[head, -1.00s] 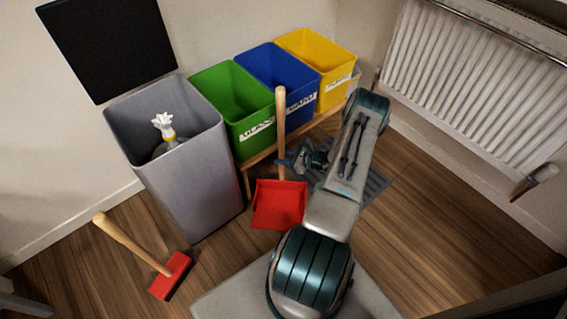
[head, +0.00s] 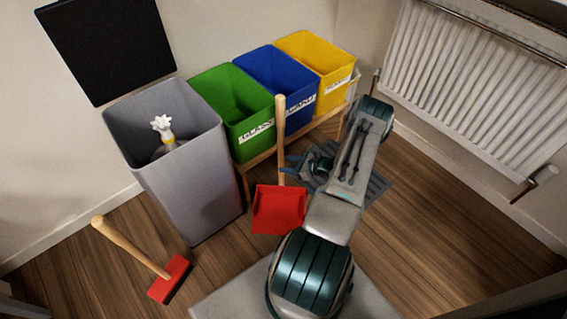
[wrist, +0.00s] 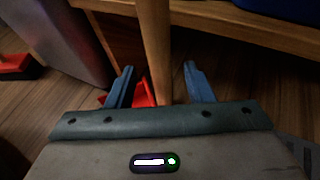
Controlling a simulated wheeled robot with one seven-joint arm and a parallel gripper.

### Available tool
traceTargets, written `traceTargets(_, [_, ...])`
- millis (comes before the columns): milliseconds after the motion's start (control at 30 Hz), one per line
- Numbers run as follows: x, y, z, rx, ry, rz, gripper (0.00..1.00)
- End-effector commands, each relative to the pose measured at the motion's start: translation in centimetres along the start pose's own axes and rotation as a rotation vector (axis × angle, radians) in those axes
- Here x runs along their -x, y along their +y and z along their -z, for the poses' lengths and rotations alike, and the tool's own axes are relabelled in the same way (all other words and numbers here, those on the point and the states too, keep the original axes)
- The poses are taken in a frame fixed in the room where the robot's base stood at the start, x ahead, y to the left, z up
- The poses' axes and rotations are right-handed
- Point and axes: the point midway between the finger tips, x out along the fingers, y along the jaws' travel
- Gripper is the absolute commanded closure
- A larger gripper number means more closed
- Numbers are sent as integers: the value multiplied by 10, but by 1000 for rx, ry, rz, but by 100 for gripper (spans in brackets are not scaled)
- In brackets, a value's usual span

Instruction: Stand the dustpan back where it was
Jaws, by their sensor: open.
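The dustpan has a red pan (head: 278,212) and a long wooden handle (head: 281,125). It stands upright on the floor in front of the green bin, and its handle rises past the low wooden bench. In the wrist view the handle (wrist: 155,45) runs between the two blue fingers, with a gap on each side. A bit of the red pan (wrist: 143,93) shows below, mostly hidden by my gripper. My gripper (wrist: 159,66) is open around the handle; in the head view it is at mid-handle height (head: 286,165).
Green (head: 235,110), blue (head: 275,85) and yellow (head: 318,65) bins sit on the wooden bench (head: 263,157).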

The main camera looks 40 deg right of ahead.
Motion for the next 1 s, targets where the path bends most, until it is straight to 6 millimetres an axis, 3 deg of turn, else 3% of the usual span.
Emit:
traceTargets(200, [51, -1, -2, -2, 2, 3, 52])
traceTargets(400, [82, -1, -1, -1, 1, 3, 52])
traceTargets(600, [92, 0, 0, -1, 0, 1, 52])
traceTargets(1000, [92, 0, 0, -1, 0, 1, 52])
